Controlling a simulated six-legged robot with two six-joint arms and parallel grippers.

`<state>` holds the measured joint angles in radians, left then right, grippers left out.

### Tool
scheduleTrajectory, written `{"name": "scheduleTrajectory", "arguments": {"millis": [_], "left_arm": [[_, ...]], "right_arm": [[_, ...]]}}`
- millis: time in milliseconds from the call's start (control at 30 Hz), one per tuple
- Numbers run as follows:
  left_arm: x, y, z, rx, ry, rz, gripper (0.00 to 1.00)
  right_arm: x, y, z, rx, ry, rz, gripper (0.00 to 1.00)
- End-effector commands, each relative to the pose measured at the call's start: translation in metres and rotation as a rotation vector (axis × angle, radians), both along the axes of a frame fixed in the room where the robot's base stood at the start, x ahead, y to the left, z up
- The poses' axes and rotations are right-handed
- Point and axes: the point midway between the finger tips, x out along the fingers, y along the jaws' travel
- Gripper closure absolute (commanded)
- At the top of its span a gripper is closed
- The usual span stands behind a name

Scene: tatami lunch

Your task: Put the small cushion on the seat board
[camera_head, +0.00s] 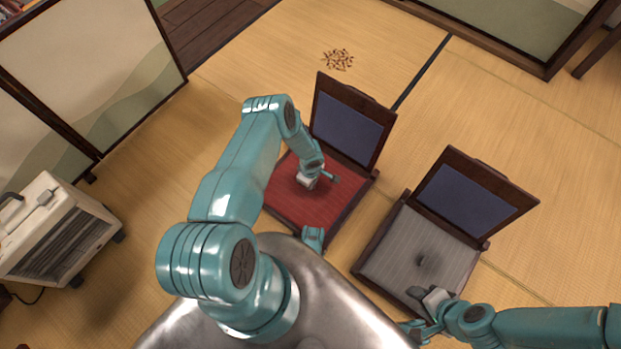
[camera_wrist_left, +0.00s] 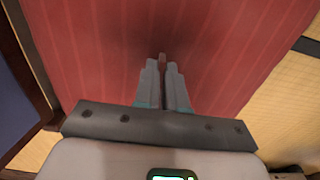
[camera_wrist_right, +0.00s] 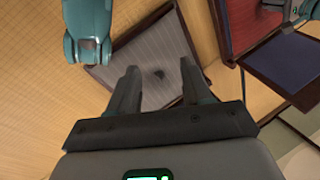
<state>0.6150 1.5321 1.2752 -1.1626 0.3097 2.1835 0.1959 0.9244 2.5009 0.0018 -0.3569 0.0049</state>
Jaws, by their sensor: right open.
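A red cushion (camera_head: 300,196) with faint stripes lies over the seat of the left legless chair; its edges appear to line up roughly with the dark frame. My left gripper (camera_head: 307,185) points down at its middle. In the left wrist view its fingers (camera_wrist_left: 162,75) are close together on a small reddish-brown tab at the red surface. A grey striped cushion (camera_head: 405,245) with a dark tuft in its middle covers the right chair's seat. My right gripper (camera_head: 424,293) is open and empty by that chair's near edge; the grey cushion (camera_wrist_right: 150,50) shows beyond its fingers.
The chairs' blue-panelled backrests (camera_head: 349,122) and (camera_head: 470,200) stand on their far sides. A cream heater (camera_head: 50,225) stands at the left by sliding screens (camera_head: 90,60). Bare tatami (camera_head: 530,120) is free at the right.

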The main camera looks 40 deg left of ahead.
Motion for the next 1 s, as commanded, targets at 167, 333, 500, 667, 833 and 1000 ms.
{"name": "scheduleTrajectory", "arguments": {"millis": [167,333,500,667,833,1000], "left_arm": [[0.0,0.001,0.0,0.0,0.0,0.0,0.66],[0.001,0.001,0.001,0.0,0.0,0.0,0.66],[0.002,0.002,0.023,0.001,0.0,-0.001,0.66],[0.002,0.003,0.063,0.0,0.0,0.0,0.66],[0.002,0.002,0.098,0.0,0.0,-0.002,0.66],[0.002,0.002,0.118,0.001,0.0,-0.001,0.66]], "right_arm": [[0.0,0.0,0.0,0.0,0.0,0.0,0.51],[0.0,0.0,0.001,0.0,0.0,0.0,0.51],[-0.002,0.002,0.015,0.002,0.004,0.008,0.51],[-0.007,0.006,0.038,0.005,0.012,0.027,0.51],[-0.01,0.01,0.055,0.007,0.018,0.04,0.51],[-0.01,0.01,0.062,0.008,0.017,0.041,0.51]]}}
